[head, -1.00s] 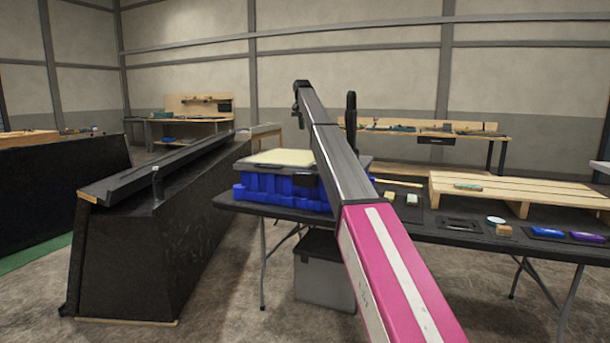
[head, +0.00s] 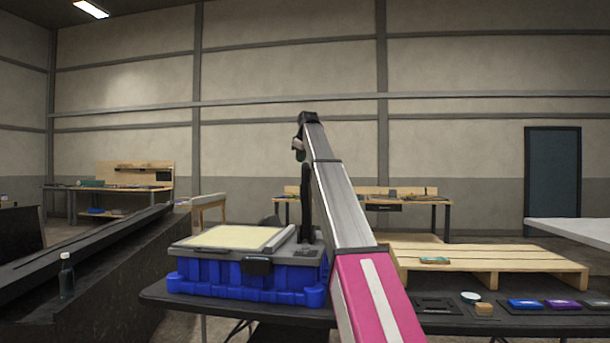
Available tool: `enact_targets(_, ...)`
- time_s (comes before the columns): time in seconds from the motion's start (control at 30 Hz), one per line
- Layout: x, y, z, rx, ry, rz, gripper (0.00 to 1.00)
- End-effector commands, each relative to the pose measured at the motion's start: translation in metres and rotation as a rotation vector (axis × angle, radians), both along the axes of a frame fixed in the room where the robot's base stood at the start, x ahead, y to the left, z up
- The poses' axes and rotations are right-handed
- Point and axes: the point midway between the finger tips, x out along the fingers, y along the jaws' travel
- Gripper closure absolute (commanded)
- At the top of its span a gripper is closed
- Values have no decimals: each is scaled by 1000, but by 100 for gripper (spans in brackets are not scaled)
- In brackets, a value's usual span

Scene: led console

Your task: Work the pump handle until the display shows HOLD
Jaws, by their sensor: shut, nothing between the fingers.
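A blue case (head: 235,282) with a grey lid and a cream top panel (head: 235,237) sits on the black table (head: 455,325). A black upright lever (head: 305,195), which looks like the pump handle, stands at the case's right rear, partly beside my arm. I cannot make out a display or any text on it. My arm reaches forward across the middle, just right of the case. My gripper (head: 299,150) hangs at its far end, above the lever's height, shut and empty. I cannot tell how far behind the lever it is.
A wooden pallet (head: 485,257) lies on the table right of my arm. Small trays and blocks, including a blue item (head: 525,304) and a purple item (head: 562,304), line the front edge. A black sloped bench (head: 90,270) with a bottle (head: 66,275) stands left.

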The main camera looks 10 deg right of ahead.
Motion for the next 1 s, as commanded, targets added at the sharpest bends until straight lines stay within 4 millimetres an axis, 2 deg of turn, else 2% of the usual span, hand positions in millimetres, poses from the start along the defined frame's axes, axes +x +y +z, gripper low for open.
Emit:
enact_targets(0.17,-10,-7,9,-32,-41,49,100)
enact_targets(0.57,-8,-6,8,-34,-42,51,100)
enact_targets(0.77,5,-4,-9,-34,-42,51,100)
enact_targets(1.0,32,0,-45,-34,-41,50,100)
